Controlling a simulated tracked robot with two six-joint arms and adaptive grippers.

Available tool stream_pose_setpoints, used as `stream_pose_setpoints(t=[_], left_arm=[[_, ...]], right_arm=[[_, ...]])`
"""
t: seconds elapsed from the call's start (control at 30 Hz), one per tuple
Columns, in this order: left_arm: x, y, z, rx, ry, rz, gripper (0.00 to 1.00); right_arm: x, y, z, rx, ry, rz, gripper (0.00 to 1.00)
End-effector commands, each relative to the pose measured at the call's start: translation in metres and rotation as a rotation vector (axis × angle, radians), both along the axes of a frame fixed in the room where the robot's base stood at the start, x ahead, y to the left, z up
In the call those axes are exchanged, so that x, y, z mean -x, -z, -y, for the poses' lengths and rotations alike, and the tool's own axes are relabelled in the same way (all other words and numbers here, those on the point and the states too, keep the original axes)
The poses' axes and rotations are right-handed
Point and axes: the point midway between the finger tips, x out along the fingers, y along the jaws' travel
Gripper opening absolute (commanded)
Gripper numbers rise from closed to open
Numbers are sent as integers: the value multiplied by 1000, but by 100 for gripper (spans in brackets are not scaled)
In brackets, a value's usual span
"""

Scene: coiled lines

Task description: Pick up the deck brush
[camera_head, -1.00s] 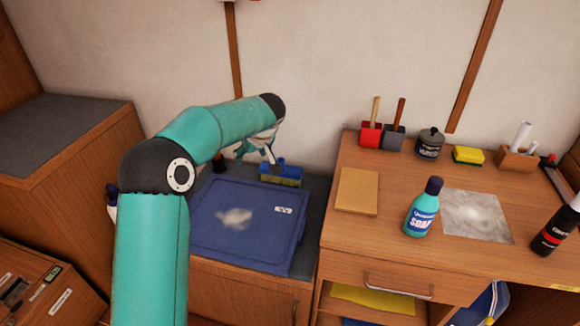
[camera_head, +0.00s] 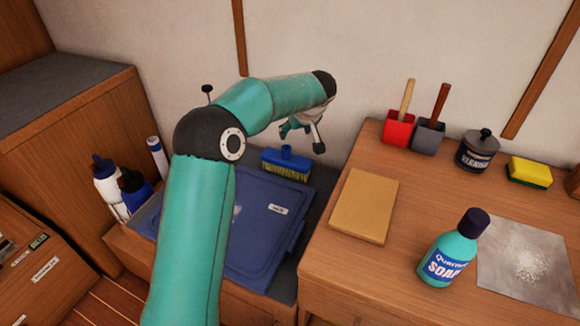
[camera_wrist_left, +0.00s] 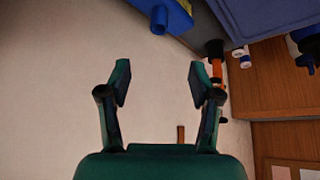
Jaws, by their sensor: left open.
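The deck brush (camera_head: 286,166) has a blue head with a short blue socket on top and yellowish bristles. It stands at the back of the low cabinet top, behind the blue folded sheet or lid, close to the wall. In the left wrist view the brush (camera_wrist_left: 165,14) shows at the top edge, partly cut off, beyond the fingertips. My left gripper (camera_head: 301,138) is open and empty, above the brush and slightly to its right, apart from it. Its two spread fingers show in the left wrist view (camera_wrist_left: 159,80). My right gripper is not in view.
The blue flat lid (camera_head: 262,225) lies in front of the brush. Bottles (camera_head: 108,185) stand to the left. The wooden counter on the right holds a tan block (camera_head: 364,205), a soap bottle (camera_head: 452,250), scoops (camera_head: 398,129), a varnish tin (camera_head: 477,152) and a sponge (camera_head: 529,173).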

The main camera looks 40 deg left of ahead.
Motion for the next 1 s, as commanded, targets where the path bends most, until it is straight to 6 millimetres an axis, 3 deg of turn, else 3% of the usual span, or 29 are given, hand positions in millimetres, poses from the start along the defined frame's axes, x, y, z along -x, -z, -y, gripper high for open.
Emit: stream_pose_setpoints(t=[0.5, 0.87, 1.0], left_arm=[[-20, 80, -47, 1, -7, -4, 64], [-27, 104, -62, 0, -7, -2, 64], [-31, 122, -69, 0, -9, -4, 64]], right_arm=[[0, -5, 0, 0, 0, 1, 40], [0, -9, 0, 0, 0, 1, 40], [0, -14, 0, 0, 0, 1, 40]])
